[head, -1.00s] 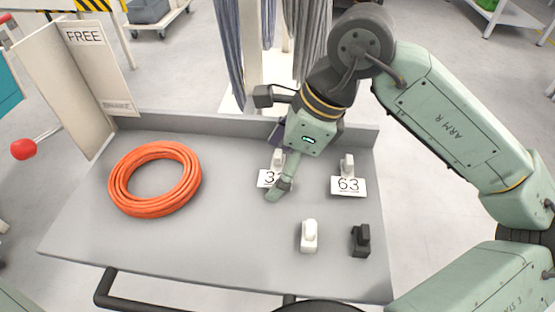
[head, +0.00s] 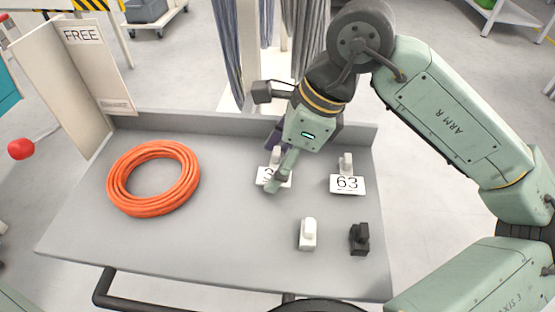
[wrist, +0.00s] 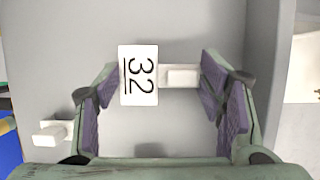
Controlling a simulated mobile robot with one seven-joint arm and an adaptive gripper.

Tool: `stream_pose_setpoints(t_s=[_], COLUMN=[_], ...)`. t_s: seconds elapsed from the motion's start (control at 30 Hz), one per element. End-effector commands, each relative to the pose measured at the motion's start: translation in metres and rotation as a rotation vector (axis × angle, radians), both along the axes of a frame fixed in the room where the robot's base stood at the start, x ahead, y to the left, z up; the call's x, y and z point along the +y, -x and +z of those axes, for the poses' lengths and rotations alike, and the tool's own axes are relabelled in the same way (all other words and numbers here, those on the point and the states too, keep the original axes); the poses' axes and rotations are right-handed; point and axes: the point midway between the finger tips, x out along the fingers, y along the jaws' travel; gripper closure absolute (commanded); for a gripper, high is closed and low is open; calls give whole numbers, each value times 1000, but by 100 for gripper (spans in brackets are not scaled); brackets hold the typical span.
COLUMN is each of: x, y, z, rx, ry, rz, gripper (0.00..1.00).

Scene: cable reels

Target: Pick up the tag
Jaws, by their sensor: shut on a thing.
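The tag is a white card marked 32 with a white block clip. In the wrist view the tag (wrist: 138,75) lies between my gripper's (wrist: 162,85) two purple-padded fingers, the card by the left one and the clip towards the right one. In the head view my gripper (head: 276,161) reaches down over the tag (head: 267,176), shut on it lengthwise; a finger hides part of its number. The tag is at the grey table top (head: 215,235); I cannot tell whether it touches it. A second tag, 63 (head: 347,184), stands to the right.
A white clip (head: 308,233) and a black clip (head: 359,239) stand nearer the front edge. An orange cable coil (head: 113,185) lies at left, beside an upright board marked FREE (head: 98,70). A low lip (head: 180,124) runs along the table's back. The front middle is clear.

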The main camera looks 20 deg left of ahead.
Motion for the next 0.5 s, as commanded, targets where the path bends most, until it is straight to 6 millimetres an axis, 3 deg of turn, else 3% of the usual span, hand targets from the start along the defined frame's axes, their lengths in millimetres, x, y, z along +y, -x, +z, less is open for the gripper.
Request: stream_pose_setpoints(t_s=[0.27,0.5], x=[0,-5], y=[-1,55], z=[33,34], rx=[-4,-4], ry=[1,3], rz=[0,3], gripper=[53,53])
